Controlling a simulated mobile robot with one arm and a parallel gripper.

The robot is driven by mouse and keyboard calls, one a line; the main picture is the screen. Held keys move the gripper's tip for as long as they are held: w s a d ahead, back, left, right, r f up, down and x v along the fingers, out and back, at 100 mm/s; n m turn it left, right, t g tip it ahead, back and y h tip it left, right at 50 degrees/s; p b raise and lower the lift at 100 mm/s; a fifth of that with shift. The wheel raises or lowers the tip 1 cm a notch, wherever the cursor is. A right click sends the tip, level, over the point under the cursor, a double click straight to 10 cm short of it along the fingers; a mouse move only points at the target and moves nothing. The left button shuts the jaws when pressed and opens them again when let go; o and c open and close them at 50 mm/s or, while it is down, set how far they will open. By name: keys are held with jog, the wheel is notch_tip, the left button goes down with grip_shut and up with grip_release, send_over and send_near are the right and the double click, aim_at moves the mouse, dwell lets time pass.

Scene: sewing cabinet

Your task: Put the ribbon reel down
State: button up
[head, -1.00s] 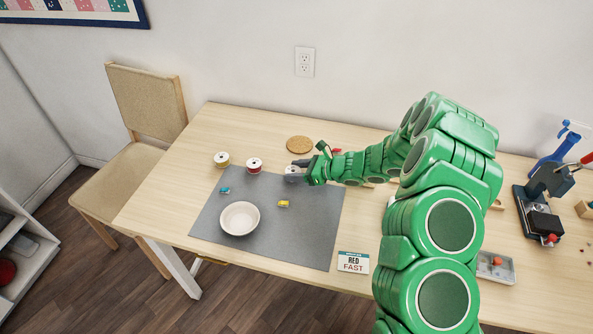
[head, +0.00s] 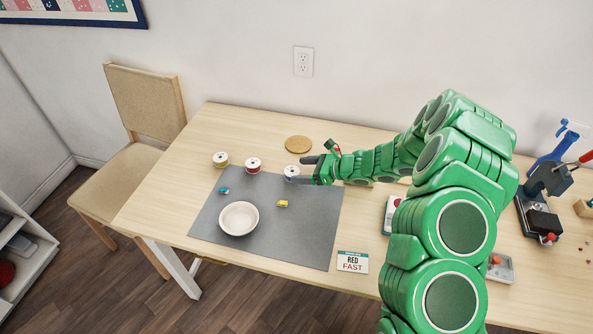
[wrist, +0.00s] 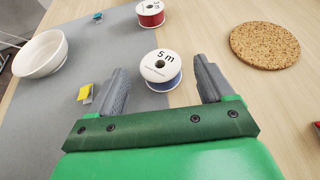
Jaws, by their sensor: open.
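A white-flanged ribbon reel with blue ribbon (wrist: 161,69), marked "5 m", stands on the table by the grey mat's edge. It also shows in the head view (head: 291,172). My gripper (wrist: 157,84) is open, with one dark finger on each side of the reel and clear gaps in the wrist view. In the head view my gripper (head: 307,170) is just right of the reel. A red ribbon reel (head: 253,165) and a yellow ribbon reel (head: 220,159) stand in a row to its left.
The grey mat (head: 310,222) holds a white bowl (head: 239,218), a yellow item (head: 282,204) and a teal item (head: 223,190). A cork coaster (head: 298,144) lies behind the reel. A "RED FAST" card (head: 352,262) lies near the front edge.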

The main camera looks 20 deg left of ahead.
jog(key=v, duration=0.9)
jog(key=shift+r, duration=0.15)
jog(key=s+d+r+n+g+h, duration=0.1)
jog(key=s+r+n+g+h, duration=0.35)
jog(key=s+r+n, duration=1.1)
jog(key=s+d+r+n+h, duration=0.1)
jog(key=s+d+r+h, duration=0.3)
jog(key=s+d, duration=0.7)
jog(key=s+d+r+n+t+h, duration=0.1)
jog(key=s+d+r+h, duration=0.4)
jog(key=s+d, duration=0.6)
jog(key=s+n, duration=0.1)
jog(key=s, duration=0.4)
jog(key=shift+r, duration=0.3)
jog(key=shift+o, duration=0.3)
jog(key=shift+n+t, duration=0.25)
